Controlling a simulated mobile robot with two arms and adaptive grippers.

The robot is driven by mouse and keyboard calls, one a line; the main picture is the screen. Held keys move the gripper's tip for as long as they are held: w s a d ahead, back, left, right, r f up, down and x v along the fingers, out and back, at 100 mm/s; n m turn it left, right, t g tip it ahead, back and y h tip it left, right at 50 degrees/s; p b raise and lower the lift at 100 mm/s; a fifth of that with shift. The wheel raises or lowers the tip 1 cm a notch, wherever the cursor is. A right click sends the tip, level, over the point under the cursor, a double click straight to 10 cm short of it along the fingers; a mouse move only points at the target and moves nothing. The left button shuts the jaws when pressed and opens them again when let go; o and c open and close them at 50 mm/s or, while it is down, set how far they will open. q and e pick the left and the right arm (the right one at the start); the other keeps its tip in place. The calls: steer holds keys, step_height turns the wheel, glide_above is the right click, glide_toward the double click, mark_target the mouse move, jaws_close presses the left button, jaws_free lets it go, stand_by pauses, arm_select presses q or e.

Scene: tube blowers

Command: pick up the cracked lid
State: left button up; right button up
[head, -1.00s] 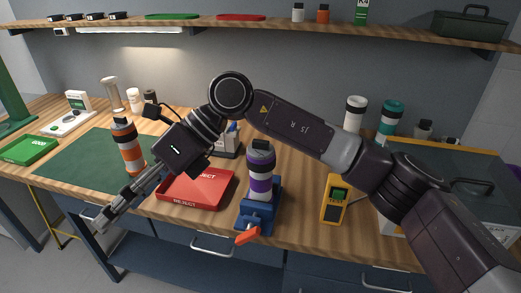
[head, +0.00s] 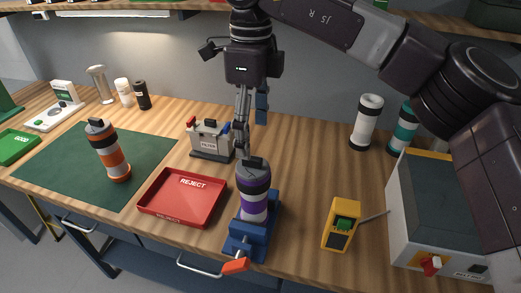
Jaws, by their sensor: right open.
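A purple-and-white tube (head: 254,203) stands upright in a blue vise (head: 246,243) near the table's front edge. It has a dark lid (head: 254,170) on top; I cannot make out a crack in it. My right gripper (head: 242,150) points down with its fingers just above and behind this lid. It is open and holds nothing, and I cannot tell whether a fingertip touches the lid. An orange-and-white tube (head: 111,157) with a dark cap stands on the green mat. My left gripper is out of view.
A red reject tray (head: 152,207) lies left of the vise, with a filter box (head: 212,157) behind it. A yellow meter (head: 341,226) and a grey machine (head: 425,222) stand to the right. White (head: 366,124) and teal (head: 402,132) tubes stand behind.

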mark_target(252, 158)
steer(key=shift+w+d, duration=0.15)
steer(key=shift+w, duration=0.2)
steer(key=shift+f, duration=0.35)
steer(key=f, duration=0.1)
steer(key=f+p, duration=0.1)
steer(key=s+f+p, duration=0.1)
steer(key=shift+s+a+f, duration=0.1)
steer(key=shift+a+f, duration=0.2)
steer(key=shift+f, duration=0.05)
steer(key=shift+w+f+p, duration=0.25)
steer(key=shift+f+p, duration=0.2)
steer(key=shift+f, duration=1.05)
steer(key=c, duration=1.2)
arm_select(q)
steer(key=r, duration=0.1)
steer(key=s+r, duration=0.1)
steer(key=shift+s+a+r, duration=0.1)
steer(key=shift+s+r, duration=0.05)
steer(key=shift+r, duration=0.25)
arm_select(e)
steer(key=shift+c, duration=0.3)
